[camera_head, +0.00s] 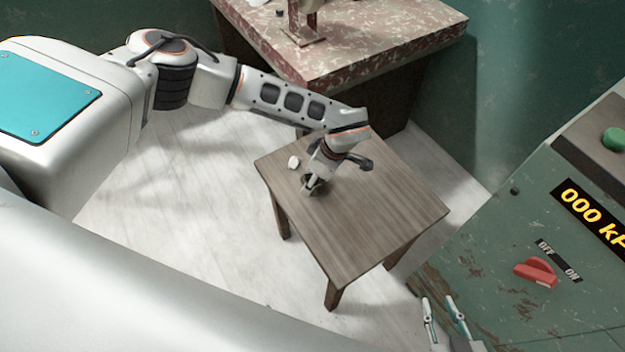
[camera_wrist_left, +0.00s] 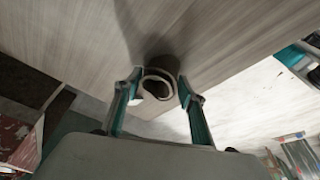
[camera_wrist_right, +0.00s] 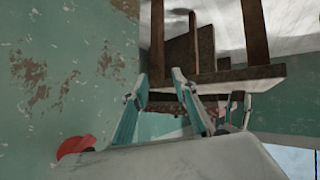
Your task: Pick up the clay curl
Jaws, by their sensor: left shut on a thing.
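The clay curl (camera_wrist_left: 157,86) is a small grey-beige rolled strip in the left wrist view, between the fingers of my left gripper (camera_wrist_left: 160,82). In the head view my left gripper (camera_head: 314,186) points down at the wooden table, near its far left part. The curl there is small, shadowed and mostly hidden by the fingers. The gripper is shut on the curl, which is at or just above the tabletop; I cannot tell which. My right gripper (camera_head: 444,318) is empty at the lower right, its fingers apart; it also shows in the right wrist view (camera_wrist_right: 160,76).
The small wooden table (camera_head: 385,215) is mostly bare. A small white lump (camera_head: 294,162) lies by its left edge. A red mottled bench (camera_head: 380,45) stands behind. A worn green console (camera_head: 500,260) with a red switch (camera_head: 537,272) stands right, close to my right gripper.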

